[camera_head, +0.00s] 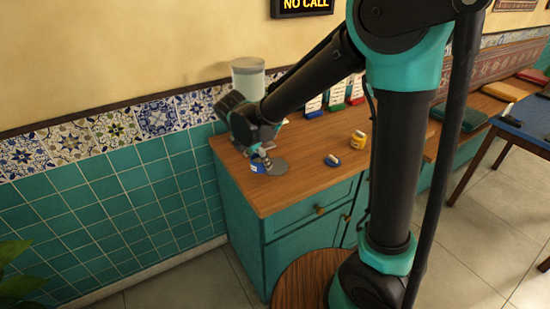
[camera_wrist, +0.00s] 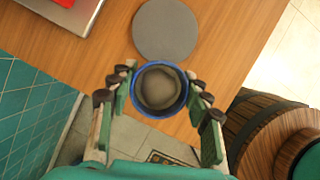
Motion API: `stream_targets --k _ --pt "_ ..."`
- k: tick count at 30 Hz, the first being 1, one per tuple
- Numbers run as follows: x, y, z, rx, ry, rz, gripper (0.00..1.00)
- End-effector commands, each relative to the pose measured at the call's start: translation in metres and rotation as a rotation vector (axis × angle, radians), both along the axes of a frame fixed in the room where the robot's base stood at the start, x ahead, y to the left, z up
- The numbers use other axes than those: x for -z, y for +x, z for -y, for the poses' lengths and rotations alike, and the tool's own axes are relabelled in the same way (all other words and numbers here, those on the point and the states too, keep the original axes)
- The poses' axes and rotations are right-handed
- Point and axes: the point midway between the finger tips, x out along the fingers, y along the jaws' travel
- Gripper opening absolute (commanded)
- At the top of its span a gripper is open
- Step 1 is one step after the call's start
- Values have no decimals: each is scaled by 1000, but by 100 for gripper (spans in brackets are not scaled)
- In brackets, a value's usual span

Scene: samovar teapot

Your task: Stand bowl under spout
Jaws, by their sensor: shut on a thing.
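A small bowl with a blue rim and grey inside (camera_wrist: 160,88) is between the fingers of my gripper (camera_wrist: 160,74). My gripper is shut on it. In the head view the bowl (camera_head: 257,168) shows as a small blue and white shape under my gripper (camera_head: 262,157), near the left end of the wooden counter. A flat grey disc (camera_wrist: 165,30) lies on the counter just beyond the bowl; in the head view the disc (camera_head: 278,167) is right of the bowl. A pale grey cylindrical vessel (camera_head: 248,77) stands behind my wrist. I cannot make out a spout.
A yellow jar (camera_head: 358,139) and a small blue item (camera_head: 332,160) stand on the wooden counter (camera_head: 300,187). A tiled wall (camera_head: 85,215) is at left. The counter's front right is clear.

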Motion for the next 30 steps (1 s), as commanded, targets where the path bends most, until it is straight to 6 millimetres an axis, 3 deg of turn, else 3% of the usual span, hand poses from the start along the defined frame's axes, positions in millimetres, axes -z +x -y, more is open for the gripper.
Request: stream_targets --k 3,9,17,24,30 --pt "0 24 19 6 1 1 13" --pt "0 49 38 2 0 0 13" --pt "0 62 49 2 -1 1 13" --pt "33 61 47 0 0 0 13" --pt "35 61 47 0 0 0 13"
